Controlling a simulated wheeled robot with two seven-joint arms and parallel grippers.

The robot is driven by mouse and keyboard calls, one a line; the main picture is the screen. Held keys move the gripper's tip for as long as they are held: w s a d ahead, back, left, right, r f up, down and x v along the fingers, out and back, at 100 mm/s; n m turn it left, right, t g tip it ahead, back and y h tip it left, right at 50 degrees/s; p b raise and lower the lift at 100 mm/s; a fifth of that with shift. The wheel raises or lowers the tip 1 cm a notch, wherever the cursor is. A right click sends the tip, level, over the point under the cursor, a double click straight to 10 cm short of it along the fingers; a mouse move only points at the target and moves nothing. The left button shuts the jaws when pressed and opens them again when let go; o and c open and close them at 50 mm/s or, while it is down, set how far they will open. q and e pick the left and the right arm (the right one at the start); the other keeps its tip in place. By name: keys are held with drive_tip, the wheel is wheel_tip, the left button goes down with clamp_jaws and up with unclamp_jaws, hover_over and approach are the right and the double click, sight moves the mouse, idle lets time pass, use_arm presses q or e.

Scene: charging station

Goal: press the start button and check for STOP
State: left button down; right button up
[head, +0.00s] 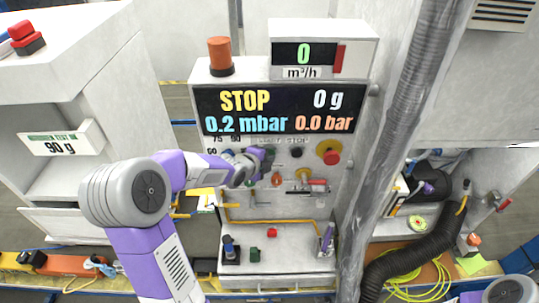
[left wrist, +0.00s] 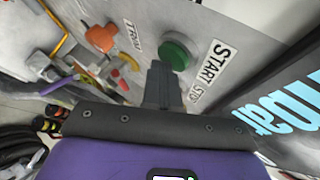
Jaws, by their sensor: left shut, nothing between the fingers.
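The green start button (left wrist: 177,55) sits in a grey collar on the panel, beside a START label (left wrist: 217,62) in the left wrist view. My left gripper (left wrist: 160,66) is shut and empty, its fingertips at the button's edge. I cannot tell whether they touch it. In the head view my left gripper (head: 264,160) is in front of the panel and largely covers the button. The display (head: 278,110) reads STOP in yellow, with 0 g, 0.2 mbar and 0.0 bar. My right gripper is not in view.
A black button (head: 296,152) and a red-and-yellow emergency stop (head: 329,152) are to the right on the panel. An orange beacon (head: 220,54) stands on top. A grey hose (head: 408,95) runs down the right side. A shelf (head: 290,240) juts out below.

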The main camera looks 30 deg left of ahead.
use_arm(q)
drive_tip(key=shift+s+d+b, duration=0.4)
drive_tip(key=shift+s+b, duration=0.1)
drive_tip(key=shift+s, duration=0.15)
drive_tip(key=s+d+b, duration=0.1)
drive_tip(key=s+b, duration=0.1)
drive_tip(key=s, duration=0.1)
drive_tip(key=s+d+b, duration=0.1)
drive_tip(key=shift+s+d, duration=0.15)
drive_tip(key=shift+d, duration=0.15)
idle(0.7)
